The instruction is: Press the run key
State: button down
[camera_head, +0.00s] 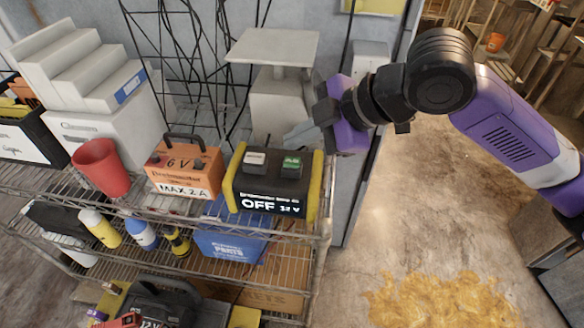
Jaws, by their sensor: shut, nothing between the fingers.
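A black and yellow power unit (265,190) stands at the right end of the wire shelf, with "OFF 12 V" on its front display. Its top has a whitish key (255,158) on the left and a green key (291,163) on the right. The lettering on the keys is too small to read surely. My gripper (292,138) comes in from the right. Its shut, empty fingers point left, just above the green key in the picture. I see no contact, and the height between them is hard to tell.
An orange 6 V box (186,167) marked "MAX 2A" with a handle stands left of the unit, then a red cup (100,167). A grey stand (275,100) rises behind. A lower shelf holds bottles and a blue box (230,243). Floor on the right is open, with a yellowish patch (440,300).

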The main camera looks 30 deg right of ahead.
aim_at(297, 163)
jog(key=shift+f+b, duration=0.4)
jog(key=shift+f, duration=0.55)
jog(key=shift+f, duration=0.1)
dwell(1.2)
jog(key=shift+f+b, duration=0.3)
jog(key=shift+b, duration=0.1)
jog(key=shift+f+b, duration=0.45)
dwell(0.6)
jog(key=shift+r, duration=0.1)
jog(key=shift+r+p, duration=0.6)
jog(key=shift+r, duration=0.2)
jog(key=shift+r, duration=0.1)
jog(key=shift+r+p, duration=1.8)
jog(key=shift+r, duration=0.65)
